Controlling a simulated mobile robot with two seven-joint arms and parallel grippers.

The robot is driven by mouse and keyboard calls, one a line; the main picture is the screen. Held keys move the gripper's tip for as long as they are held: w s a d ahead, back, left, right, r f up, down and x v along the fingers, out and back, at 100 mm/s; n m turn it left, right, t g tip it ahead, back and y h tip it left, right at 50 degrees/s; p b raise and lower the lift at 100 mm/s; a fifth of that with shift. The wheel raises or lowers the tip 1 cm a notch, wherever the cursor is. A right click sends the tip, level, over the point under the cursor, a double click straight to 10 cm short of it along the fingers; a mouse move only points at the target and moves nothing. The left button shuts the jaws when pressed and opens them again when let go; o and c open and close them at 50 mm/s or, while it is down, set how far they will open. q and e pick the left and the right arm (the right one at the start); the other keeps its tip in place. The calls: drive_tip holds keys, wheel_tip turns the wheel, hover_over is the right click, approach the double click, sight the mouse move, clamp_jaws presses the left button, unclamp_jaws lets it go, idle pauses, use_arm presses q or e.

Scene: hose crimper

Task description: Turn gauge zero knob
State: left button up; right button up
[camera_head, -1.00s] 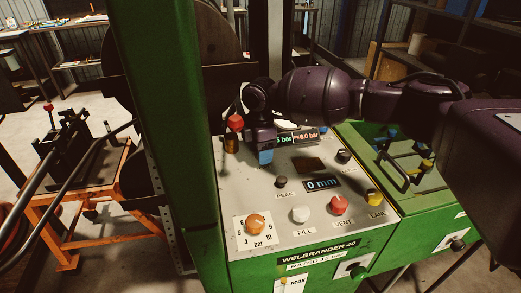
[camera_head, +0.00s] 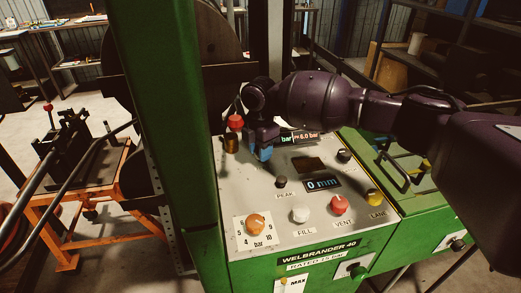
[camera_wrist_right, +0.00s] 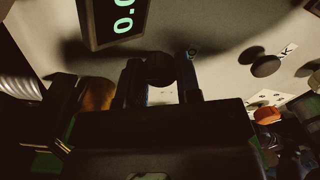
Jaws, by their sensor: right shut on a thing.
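My right gripper (camera_head: 264,153), with blue fingertips, reaches down onto the back left of the grey sloped panel (camera_head: 262,193). In the right wrist view a small dark round knob (camera_wrist_right: 160,68) sits between its two fingers, and the gripper is shut on it. This appears to be the gauge zero knob; no label for it is readable. In the head view the gripper hides this knob. The green-digit gauge display (camera_wrist_right: 120,20) is beside it in the right wrist view. My left gripper is not in view.
The panel also carries the black PEAK knob (camera_head: 281,182), orange bar dial (camera_head: 255,222), white FILL button (camera_head: 300,215), red VENT button (camera_head: 339,205) and yellow LANE knob (camera_head: 375,198). A red-topped lever (camera_head: 235,122) stands just left of my gripper. A green post (camera_head: 165,130) rises at left.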

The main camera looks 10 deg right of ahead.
drive_tip(key=shift+n, duration=1.1)
drive_tip(key=o, duration=0.9)
wheel_tip(320, 180, up, 10)
drive_tip(key=shift+w+a+f+p, duration=0.1)
drive_tip(key=shift+f+p, duration=0.15)
drive_tip(key=shift+p, duration=0.2)
drive_tip(key=shift+r, duration=0.65)
